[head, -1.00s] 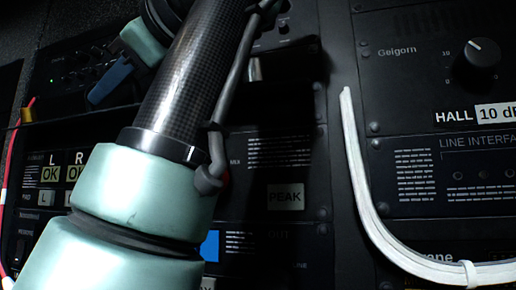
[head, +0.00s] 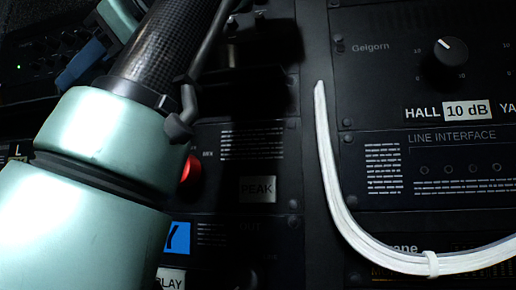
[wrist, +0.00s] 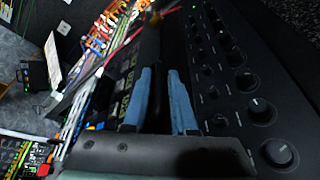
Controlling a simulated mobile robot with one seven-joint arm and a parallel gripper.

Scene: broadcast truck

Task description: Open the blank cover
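I cannot single out the blank cover for certain. A dark, plain-looking panel strip (head: 262,82) lies above the PEAK panel in the head view, partly behind my arm and poorly lit. My gripper shows at the upper left of the head view, where a blue finger (head: 80,63) is partly cut off by my arm. In the wrist view my gripper (wrist: 160,76) has its two blue fingers apart with a dark gap between them. I see nothing held there. The fingers are beside a black panel with several knobs (wrist: 232,85).
A thick white cable bundle (head: 330,180) hangs in front of the rack and curves right. A red button (head: 190,168) shows beside my arm. A gain knob (head: 449,57) is at upper right. Bundled coloured cables (wrist: 100,40) crowd the wrist view's upper left.

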